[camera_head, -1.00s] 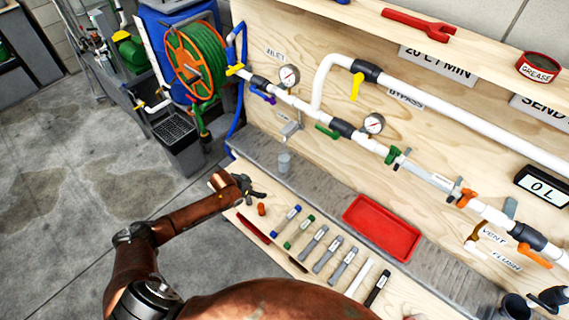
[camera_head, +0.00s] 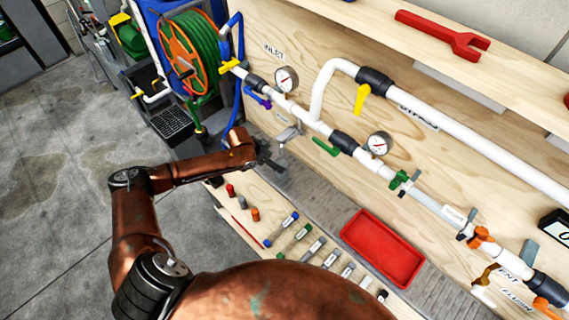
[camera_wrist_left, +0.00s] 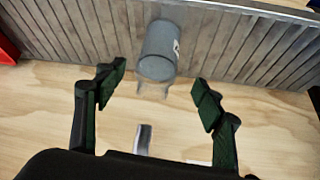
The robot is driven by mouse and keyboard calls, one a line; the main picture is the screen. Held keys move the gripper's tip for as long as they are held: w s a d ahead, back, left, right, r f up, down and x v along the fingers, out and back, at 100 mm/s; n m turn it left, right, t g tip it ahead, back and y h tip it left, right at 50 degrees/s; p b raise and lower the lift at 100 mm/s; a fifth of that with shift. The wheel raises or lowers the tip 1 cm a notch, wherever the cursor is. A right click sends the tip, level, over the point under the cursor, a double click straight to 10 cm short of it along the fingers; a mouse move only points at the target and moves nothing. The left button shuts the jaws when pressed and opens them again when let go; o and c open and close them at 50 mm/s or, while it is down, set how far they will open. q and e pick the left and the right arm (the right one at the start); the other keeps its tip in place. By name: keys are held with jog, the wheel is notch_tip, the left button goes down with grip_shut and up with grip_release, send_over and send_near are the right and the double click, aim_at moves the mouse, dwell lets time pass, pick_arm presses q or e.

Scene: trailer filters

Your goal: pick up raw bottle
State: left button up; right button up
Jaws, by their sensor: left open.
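A grey, partly see-through bottle (camera_wrist_left: 161,48) stands on the ribbed grey drip tray (camera_wrist_left: 95,25) in the left wrist view. A sliver of a white label shows at its right side, too little to read. I take it for the raw bottle. My left gripper (camera_wrist_left: 158,80) is open, its two dark green-padded fingers apart. The bottle lies ahead of the gap between them, not gripped. In the head view my left gripper (camera_head: 268,155) reaches over the near edge of the drip tray and partly hides the bottle. My right gripper is out of view.
A red tray (camera_head: 383,247) lies to the right on the drip tray. Several labelled tubes (camera_head: 281,230) lie on the wooden bench front. Small red and orange caps (camera_head: 255,214) stand near my forearm. A tap (camera_head: 289,132) and white piping run along the wooden panel behind.

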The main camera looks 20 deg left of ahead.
pick_arm(q)
jog(key=b+x, duration=0.1)
jog(key=x, duration=0.3)
jog(key=shift+s+d+f, duration=0.1)
jog(key=shift+d, duration=0.1)
jog(key=shift+x, duration=1.25)
jog(key=c, duration=1.4)
jog(key=shift+c, duration=0.3)
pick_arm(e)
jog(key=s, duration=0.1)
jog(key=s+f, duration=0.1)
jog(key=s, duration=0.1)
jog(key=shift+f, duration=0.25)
